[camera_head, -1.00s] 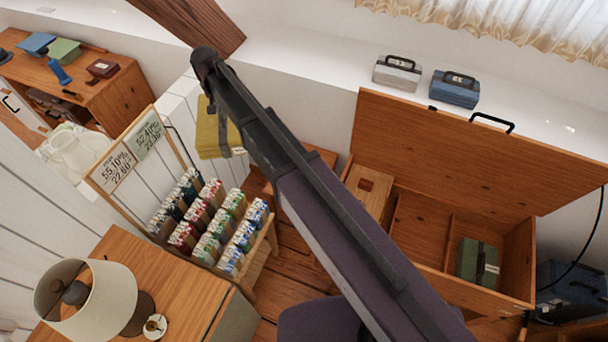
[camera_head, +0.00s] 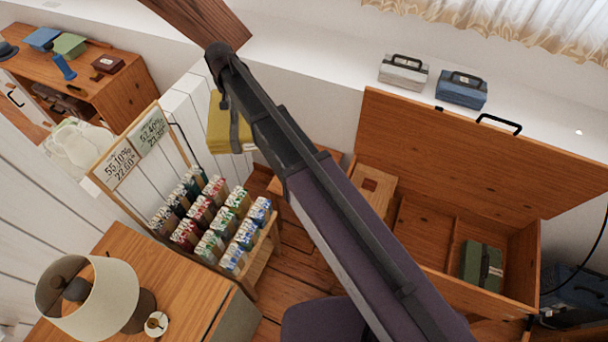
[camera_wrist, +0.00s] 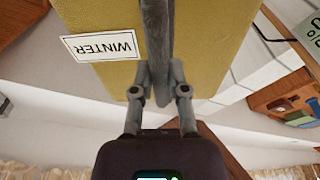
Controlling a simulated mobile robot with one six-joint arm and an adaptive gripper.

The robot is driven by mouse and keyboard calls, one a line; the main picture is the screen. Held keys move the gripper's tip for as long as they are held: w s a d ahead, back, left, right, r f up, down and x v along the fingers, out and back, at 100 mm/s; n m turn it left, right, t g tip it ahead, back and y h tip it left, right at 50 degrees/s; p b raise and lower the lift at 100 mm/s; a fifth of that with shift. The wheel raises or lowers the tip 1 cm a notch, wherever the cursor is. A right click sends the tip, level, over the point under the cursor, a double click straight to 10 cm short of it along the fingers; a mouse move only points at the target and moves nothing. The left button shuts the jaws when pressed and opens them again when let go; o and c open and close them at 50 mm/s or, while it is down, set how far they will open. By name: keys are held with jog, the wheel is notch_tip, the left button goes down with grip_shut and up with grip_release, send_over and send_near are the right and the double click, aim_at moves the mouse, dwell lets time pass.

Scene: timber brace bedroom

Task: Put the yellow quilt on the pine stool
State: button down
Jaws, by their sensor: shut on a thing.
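The yellow quilt (camera_head: 222,128) is a folded, boxy bundle with a grey strap. It hangs in the air beyond the rack, near the white wall. In the wrist view the quilt (camera_wrist: 215,40) fills the top and bears a white "WINTER" label. My gripper (camera_wrist: 158,72) is shut on the quilt's grey strap. A low wooden surface (camera_head: 334,155) shows partly behind my arm, below and right of the quilt. It may be the pine stool, but I cannot tell for sure.
A rack of small coloured packets (camera_head: 212,222) with a sign board stands below the quilt. An open wooden chest (camera_head: 470,150) holds a green case (camera_head: 482,265). A lamp (camera_head: 87,295) stands on the near cabinet. A slanted timber brace (camera_head: 205,20) is above the arm's end.

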jog(key=w+d+f+b, duration=0.1)
jog(key=d+f+b, duration=0.5)
jog(key=f+b, duration=0.6)
jog(key=w+d+f+m+b, duration=0.1)
jog(key=d+f+b, duration=0.5)
jog(key=f+b, duration=0.6)
jog(key=w+d+f+b, duration=0.2)
jog(key=d+f+b, duration=0.5)
jog(key=f+b, duration=0.5)
jog(key=shift+m, duration=0.3)
jog(key=shift+w+d, duration=0.1)
jog(key=shift+f, duration=0.15)
notch_tip(320, 180, down, 6)
jog(key=b, duration=0.6)
jog(key=shift+f, duration=0.15)
dwell(0.3)
jog(key=shift+f+b, duration=1.8)
jog(key=shift+b, duration=0.15)
jog(key=c, duration=0.6)
grip_release()
jog(key=shift+c, duration=0.2)
